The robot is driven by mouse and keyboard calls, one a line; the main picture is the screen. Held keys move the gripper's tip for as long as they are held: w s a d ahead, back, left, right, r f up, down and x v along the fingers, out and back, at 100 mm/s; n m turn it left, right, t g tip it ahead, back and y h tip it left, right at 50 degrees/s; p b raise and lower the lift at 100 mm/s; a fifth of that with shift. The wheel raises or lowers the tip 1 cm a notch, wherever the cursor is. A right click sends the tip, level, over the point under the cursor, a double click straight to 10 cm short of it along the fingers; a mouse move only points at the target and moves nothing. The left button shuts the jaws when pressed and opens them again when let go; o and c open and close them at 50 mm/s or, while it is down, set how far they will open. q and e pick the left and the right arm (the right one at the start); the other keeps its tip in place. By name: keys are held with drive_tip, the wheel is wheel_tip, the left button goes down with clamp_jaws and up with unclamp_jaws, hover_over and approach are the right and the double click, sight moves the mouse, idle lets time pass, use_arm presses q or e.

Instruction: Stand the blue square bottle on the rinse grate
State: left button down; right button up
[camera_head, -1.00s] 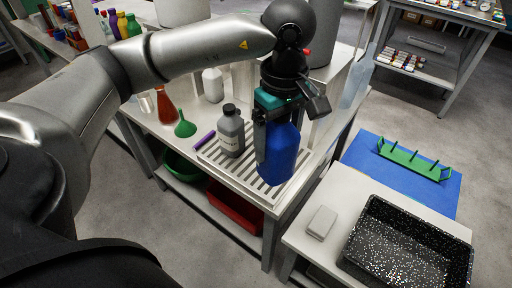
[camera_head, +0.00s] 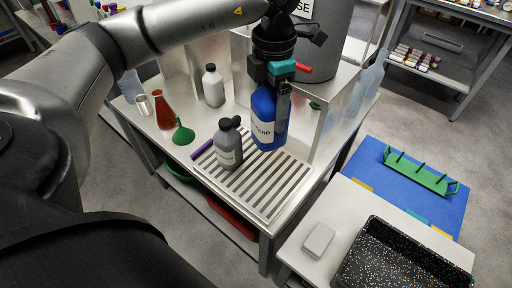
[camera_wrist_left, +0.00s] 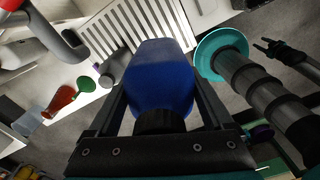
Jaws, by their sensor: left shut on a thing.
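The blue square bottle (camera_head: 267,122) has a white label and is held nearly upright, cap end up. My left gripper (camera_head: 268,85) is shut on its upper part. In the left wrist view the bottle (camera_wrist_left: 162,75) fills the space between the fingers, its dark cap near the camera. The slatted rinse grate (camera_head: 262,190) lies on the bench. The bottle's base appears at the grate's back edge; I cannot tell whether it touches. My right gripper does not show in the head view.
A grey bottle (camera_head: 227,145) stands on the grate's left part, close to the blue bottle. A large grey container (camera_head: 325,45) is behind. The grate's front is bare.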

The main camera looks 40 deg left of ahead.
use_arm(q)
drive_tip(key=shift+a+f, duration=0.1)
drive_tip(key=shift+f, duration=0.25)
wheel_tip(320, 180, down, 19)
drive_tip(key=b, duration=0.3)
drive_tip(key=shift+f, duration=0.1)
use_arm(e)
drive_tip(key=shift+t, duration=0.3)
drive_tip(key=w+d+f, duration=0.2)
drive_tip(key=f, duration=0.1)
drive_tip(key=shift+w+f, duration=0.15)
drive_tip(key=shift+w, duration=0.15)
use_arm(q)
drive_tip(key=shift+f+b, duration=0.1)
drive_tip(key=shift+b, duration=0.25)
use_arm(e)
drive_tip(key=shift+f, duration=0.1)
use_arm(q)
drive_tip(key=shift+c, duration=1.1)
unclamp_jaws()
drive_tip(key=shift+f, duration=0.1)
drive_tip(key=shift+o, duration=1.1)
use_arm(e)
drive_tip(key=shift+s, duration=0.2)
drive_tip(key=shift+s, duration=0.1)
